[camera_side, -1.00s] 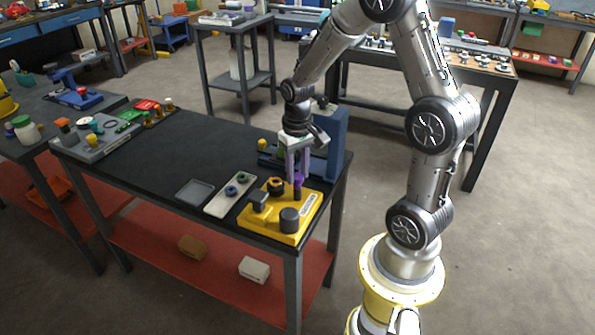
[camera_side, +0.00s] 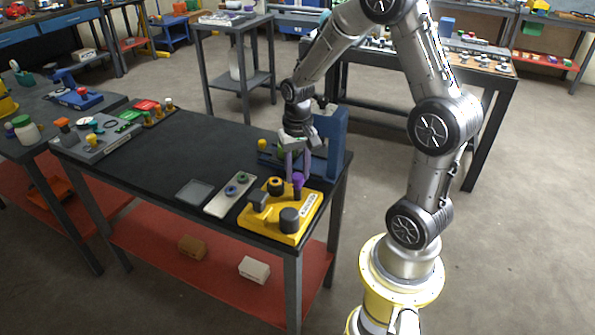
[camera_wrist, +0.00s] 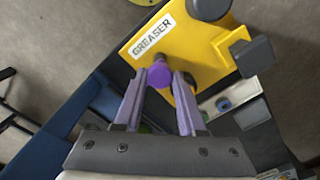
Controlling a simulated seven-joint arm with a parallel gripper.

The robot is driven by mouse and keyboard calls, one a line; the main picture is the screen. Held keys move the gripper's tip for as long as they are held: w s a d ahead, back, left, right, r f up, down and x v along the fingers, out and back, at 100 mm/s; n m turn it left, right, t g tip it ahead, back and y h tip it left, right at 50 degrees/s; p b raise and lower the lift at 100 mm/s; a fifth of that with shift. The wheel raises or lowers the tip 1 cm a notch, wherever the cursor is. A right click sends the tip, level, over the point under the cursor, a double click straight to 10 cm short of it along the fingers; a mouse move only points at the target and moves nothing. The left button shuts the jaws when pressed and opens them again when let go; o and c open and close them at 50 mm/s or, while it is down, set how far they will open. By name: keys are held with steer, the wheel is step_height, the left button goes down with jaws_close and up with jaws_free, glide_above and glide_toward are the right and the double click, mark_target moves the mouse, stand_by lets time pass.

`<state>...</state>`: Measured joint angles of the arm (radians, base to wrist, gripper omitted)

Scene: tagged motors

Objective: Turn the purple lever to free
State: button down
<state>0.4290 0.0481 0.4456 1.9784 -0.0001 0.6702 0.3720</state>
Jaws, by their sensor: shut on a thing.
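In the wrist view the round purple end of the lever (camera_wrist: 159,75) lies between the two fingertips. My gripper (camera_wrist: 160,82) points down over the lever and is shut on it. The fingers hide part of the lever's shaft, and I cannot read any free mark.
A black knob (camera_side: 290,219), a dark block and a dark-topped post stand on the same base. A blue upright stand (camera_side: 336,142) rises close behind my gripper.

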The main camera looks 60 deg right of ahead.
mark_target(296, 176)
steer(key=c, duration=0.5)
jaws_free()
step_height(296, 176, up, 14)
steer(key=s+a+r+n+t, duration=0.35)
steer(key=a+r, duration=0.25)
steer(key=a, duration=0.2)
steer(key=s+a+f+n+t, duration=0.2)
steer(key=s+a+n, duration=0.3)
steer(key=s, duration=0.4)
steer(key=shift+s+a+f+n, duration=0.25)
steer(key=shift+s+f+n, duration=0.1)
steer(key=shift+f, duration=0.25)
